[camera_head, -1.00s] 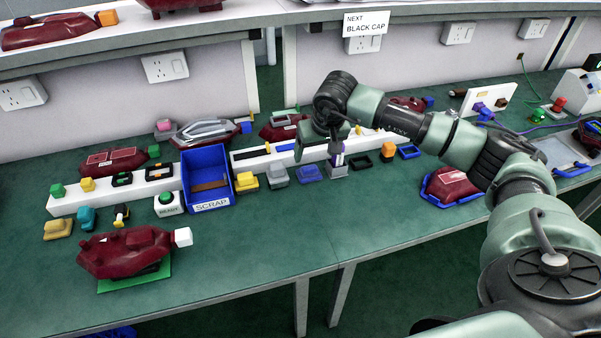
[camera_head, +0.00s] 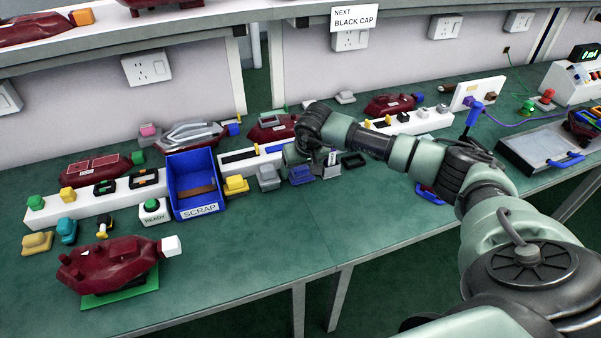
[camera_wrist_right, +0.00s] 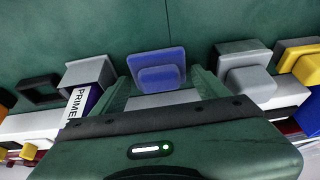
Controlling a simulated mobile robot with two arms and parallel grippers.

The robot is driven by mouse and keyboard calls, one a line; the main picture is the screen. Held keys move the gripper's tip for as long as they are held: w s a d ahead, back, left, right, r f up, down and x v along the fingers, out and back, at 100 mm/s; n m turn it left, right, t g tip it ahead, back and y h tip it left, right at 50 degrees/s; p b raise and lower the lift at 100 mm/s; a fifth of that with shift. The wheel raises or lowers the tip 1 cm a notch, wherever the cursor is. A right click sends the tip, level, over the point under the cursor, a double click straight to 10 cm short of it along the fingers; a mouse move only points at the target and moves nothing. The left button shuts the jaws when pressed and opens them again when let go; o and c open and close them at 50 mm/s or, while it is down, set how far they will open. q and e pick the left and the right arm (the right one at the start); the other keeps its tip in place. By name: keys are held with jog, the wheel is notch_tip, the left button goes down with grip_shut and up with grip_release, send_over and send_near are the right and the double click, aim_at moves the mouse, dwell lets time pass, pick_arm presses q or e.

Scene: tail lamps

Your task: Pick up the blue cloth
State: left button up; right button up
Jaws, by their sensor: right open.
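The blue cloth (camera_head: 301,174) lies on the green bench, between a grey block and a small item labelled PRIME. It looks like a flat blue pad with a smaller raised block on it. In the right wrist view the cloth (camera_wrist_right: 157,58) is just ahead of and between the fingers. My right gripper (camera_head: 299,160) is low over the cloth, and its fingertips are mostly hidden in the head view. In the right wrist view the right gripper (camera_wrist_right: 160,83) is open with nothing clamped. My left gripper is not in view.
A grey block (camera_head: 268,176) and a yellow block (camera_head: 235,185) lie left of the cloth. The PRIME item (camera_wrist_right: 88,90) and a black frame (camera_head: 354,161) are on its other side. A blue SCRAP bin (camera_head: 198,193) stands further left. The bench front is clear.

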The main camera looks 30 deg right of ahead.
aim_at(301, 168)
jog(key=c, duration=1.1)
notch_tip(301, 168, up, 20)
jog(key=shift+f+b, duration=0.1)
jog(key=shift+b, duration=0.4)
